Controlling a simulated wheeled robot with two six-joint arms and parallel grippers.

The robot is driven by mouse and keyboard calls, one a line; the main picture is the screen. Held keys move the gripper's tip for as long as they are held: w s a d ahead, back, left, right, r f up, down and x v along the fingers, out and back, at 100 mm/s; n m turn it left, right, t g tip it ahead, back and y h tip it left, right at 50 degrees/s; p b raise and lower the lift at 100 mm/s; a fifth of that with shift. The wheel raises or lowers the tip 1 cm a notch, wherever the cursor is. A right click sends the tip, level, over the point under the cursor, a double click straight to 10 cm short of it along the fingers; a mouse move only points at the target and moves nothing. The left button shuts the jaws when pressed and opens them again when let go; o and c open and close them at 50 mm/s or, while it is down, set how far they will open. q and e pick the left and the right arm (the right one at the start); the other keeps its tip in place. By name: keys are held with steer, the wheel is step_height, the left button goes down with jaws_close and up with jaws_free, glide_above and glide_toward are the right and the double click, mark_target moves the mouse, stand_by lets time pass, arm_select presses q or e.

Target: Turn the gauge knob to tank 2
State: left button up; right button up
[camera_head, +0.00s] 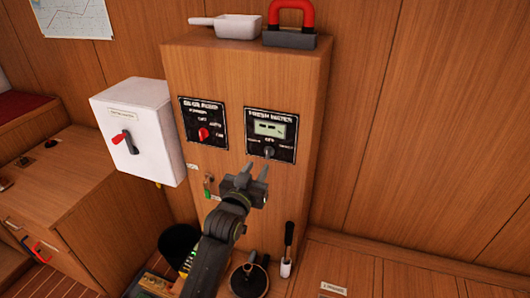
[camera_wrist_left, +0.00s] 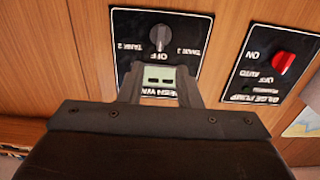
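The fresh water panel (camera_head: 270,135) is a black plate on the wooden column, with a small display (camera_head: 269,128) above a dark gauge knob (camera_head: 269,152). In the left wrist view the panel is upside down. There the grey knob (camera_wrist_left: 162,36) sits by OFF, with TANK 2 at picture left and TANK 1 at picture right. The knob looks roughly in line with OFF. My left gripper (camera_head: 254,170) is just below the panel, its fingers open and empty. In the wrist view the open fingers (camera_wrist_left: 160,88) frame the display, apart from the knob. My right gripper is not in view.
The bilge pump panel (camera_head: 203,122) with a red knob is left of the fresh water panel. A white box (camera_head: 138,130) with a red-handled switch is further left. A white pan (camera_head: 226,26) and a red-handled block (camera_head: 290,35) stand on top. A black bin (camera_head: 178,243) is below.

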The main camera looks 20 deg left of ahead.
mark_target(267, 152)
arm_select(q)
steer(key=w, duration=0.7)
steer(key=shift+w+d+p, duration=0.15)
steer(key=shift+w+p, duration=0.15)
steer(key=shift+p, duration=0.1)
jaws_close()
